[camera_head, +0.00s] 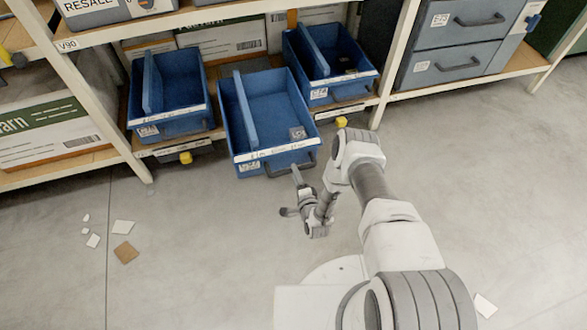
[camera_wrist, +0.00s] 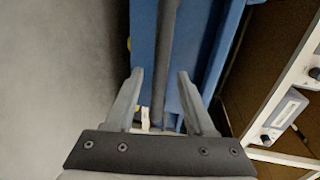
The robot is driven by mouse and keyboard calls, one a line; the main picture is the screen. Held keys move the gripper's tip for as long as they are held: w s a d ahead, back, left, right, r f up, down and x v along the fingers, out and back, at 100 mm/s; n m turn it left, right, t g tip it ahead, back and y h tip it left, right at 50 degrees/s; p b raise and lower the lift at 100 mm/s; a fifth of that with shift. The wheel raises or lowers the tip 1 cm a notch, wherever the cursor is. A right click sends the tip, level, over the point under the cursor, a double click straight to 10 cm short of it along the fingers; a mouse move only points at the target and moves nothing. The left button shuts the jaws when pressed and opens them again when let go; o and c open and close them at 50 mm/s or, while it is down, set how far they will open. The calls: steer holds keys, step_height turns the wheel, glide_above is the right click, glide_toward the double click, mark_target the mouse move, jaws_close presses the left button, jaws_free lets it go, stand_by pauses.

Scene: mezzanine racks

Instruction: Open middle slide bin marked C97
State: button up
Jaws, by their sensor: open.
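The middle blue slide bin (camera_head: 262,118) sticks out from the lower shelf, further forward than the bins on either side. My gripper (camera_head: 297,172) is at this handle. In the wrist view my gripper (camera_wrist: 160,78) is open, with one finger on each side of the dark handle bar (camera_wrist: 167,45) and visible gaps beside it.
A left blue bin (camera_head: 170,105) and a right blue bin (camera_head: 330,65) flank the middle one. Grey drawers (camera_head: 465,40) stand at the right. White rack posts (camera_head: 395,65) frame the bay. The floor in front is mostly clear, with paper scraps (camera_head: 125,252) at left.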

steer(key=p+v, duration=0.2)
steer(key=v, duration=0.7)
steer(key=shift+r, duration=0.1)
